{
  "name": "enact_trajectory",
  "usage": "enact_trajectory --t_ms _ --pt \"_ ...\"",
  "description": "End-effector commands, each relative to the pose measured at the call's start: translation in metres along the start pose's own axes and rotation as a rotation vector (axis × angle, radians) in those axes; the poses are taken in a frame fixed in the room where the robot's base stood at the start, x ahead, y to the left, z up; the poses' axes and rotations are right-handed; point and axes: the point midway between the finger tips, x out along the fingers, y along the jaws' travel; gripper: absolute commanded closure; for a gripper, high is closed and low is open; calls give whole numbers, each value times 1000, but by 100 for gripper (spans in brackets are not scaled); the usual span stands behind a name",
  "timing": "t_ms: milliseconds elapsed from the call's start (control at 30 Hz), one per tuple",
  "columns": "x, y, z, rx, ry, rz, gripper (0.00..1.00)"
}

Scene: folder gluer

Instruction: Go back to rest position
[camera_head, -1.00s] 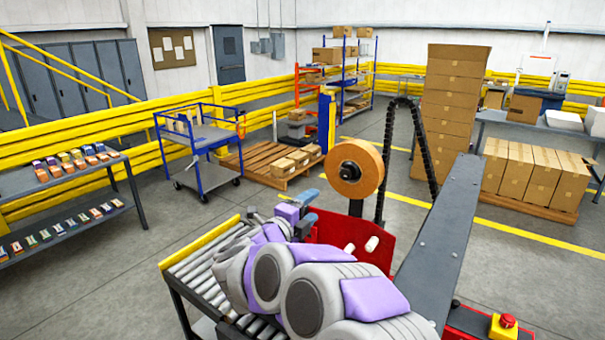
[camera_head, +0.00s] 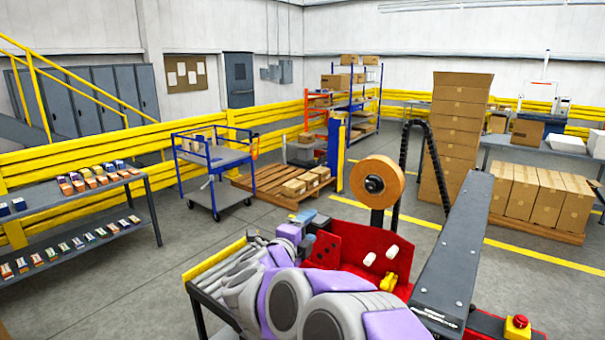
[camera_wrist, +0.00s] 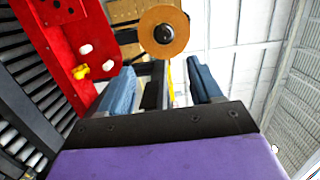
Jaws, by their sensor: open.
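My gripper (camera_wrist: 162,92) shows in the wrist view with its two blue fingers apart and nothing between them. In the head view my gripper (camera_head: 305,222) is small at the end of my purple and grey arm, partly hidden by the arm. It is above the roller conveyor (camera_head: 218,262), close to the red machine panel (camera_head: 345,262). The tape roll (camera_head: 378,182) stands beyond the gripper, and it also shows in the wrist view (camera_wrist: 164,31), past the fingers.
A dark machine beam (camera_head: 450,255) and a red emergency button (camera_head: 518,322) are on the right. A shelf of small boxes (camera_head: 75,215) stands at the left. A blue cart (camera_head: 215,155) and pallet (camera_head: 270,184) are behind. Open floor (camera_head: 110,290) lies left of the conveyor.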

Motion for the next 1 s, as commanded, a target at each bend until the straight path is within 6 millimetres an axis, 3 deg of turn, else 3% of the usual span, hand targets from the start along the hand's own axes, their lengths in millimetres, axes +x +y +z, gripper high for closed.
enact_trajectory --t_ms 367,467,667,867,1000 --pt "-16 -28 26 -101 -314 23 36" --pt "-31 -34 35 -169 -450 30 36" --pt "-90 -29 42 -411 -777 47 36" --pt "-157 12 8 -719 -1059 114 36" --pt "-202 54 -42 -950 -1224 207 36"
